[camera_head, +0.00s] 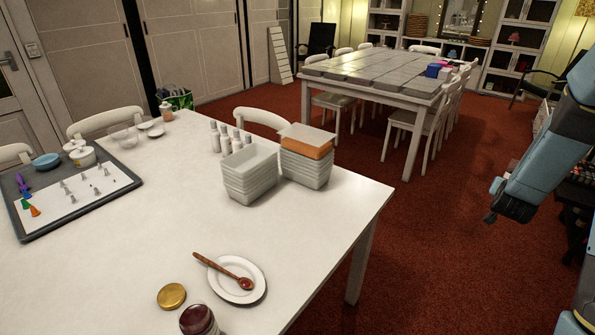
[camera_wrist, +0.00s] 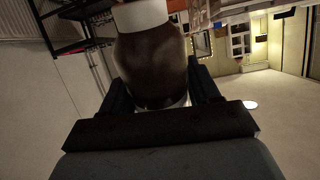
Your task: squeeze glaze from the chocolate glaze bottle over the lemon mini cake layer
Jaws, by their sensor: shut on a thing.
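My gripper (camera_wrist: 158,88) shows in the wrist view, with its two dark fingers on either side of a brown bottle. It is shut on this chocolate glaze bottle (camera_wrist: 150,62), which has a white band or cap at the top edge of the picture. The bottle's far end is cut off by the frame. In the head view only my arm shows at the right, and the gripper and bottle are out of sight. I cannot make out the lemon mini cake layer or a turntable in either view.
A white table (camera_head: 140,262) bears stacked white tubs (camera_head: 250,178), several small bottles (camera_head: 225,140), a plate with a spoon (camera_head: 238,281), a jar (camera_head: 198,320), a gold lid (camera_head: 171,296) and a dark tray (camera_head: 50,226). Red carpet (camera_head: 445,225) lies open between this table and a farther one (camera_head: 395,88).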

